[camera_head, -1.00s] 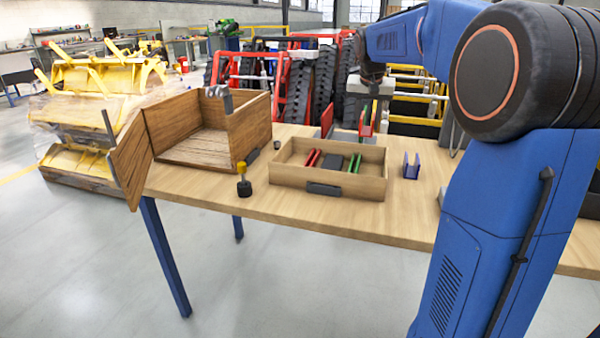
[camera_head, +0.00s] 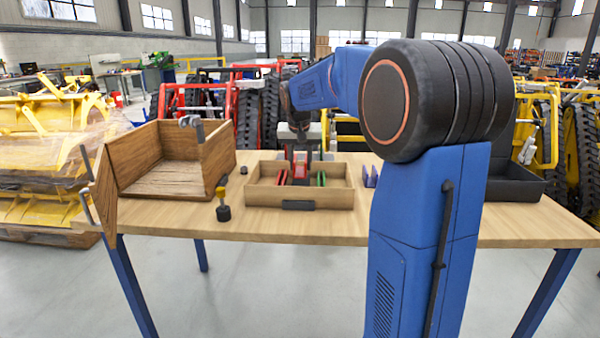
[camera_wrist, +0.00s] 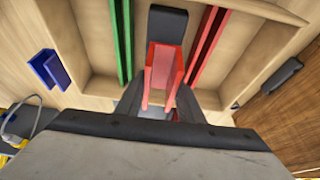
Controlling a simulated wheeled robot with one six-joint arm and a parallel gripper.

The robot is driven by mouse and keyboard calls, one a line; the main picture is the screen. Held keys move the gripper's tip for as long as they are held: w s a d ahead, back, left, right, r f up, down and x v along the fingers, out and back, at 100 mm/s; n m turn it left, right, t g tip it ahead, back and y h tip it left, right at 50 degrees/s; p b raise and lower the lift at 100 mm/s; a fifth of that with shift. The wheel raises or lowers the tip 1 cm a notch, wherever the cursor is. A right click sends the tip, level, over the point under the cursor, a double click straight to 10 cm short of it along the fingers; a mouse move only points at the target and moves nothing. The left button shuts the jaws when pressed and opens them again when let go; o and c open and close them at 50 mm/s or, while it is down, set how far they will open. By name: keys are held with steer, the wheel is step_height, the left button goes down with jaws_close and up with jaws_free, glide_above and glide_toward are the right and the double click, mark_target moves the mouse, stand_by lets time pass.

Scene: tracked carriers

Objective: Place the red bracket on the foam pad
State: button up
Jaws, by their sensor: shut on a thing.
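My gripper (camera_wrist: 168,108) is shut on the red bracket (camera_wrist: 165,68), a U-shaped piece, over the shallow wooden tray (camera_head: 335,199). In the head view the bracket (camera_head: 300,170) shows small below my gripper (camera_head: 300,163). The dark foam pad (camera_wrist: 168,22) lies in the tray, between green strips (camera_wrist: 123,40) and red strips (camera_wrist: 207,45). In the wrist view the bracket overlaps the pad and hides part of it. I cannot tell whether they touch. In the head view the pad is mostly hidden.
A blue bracket (camera_wrist: 48,70) stands beside the tray. An open wooden box (camera_head: 180,165) is at the left of the table (camera_head: 270,228). A black and yellow knob-like item (camera_head: 223,210) and a small dark cylinder (camera_head: 244,170) stand between. A black bin (camera_head: 515,185) is at the right.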

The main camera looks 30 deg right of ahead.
mark_target(301, 171)
steer(key=shift+f, duration=1.6)
steer(key=shift+d, duration=0.1)
steer(key=o, duration=1.3)
steer(key=shift+f, duration=0.1)
steer(key=v, duration=1.2)
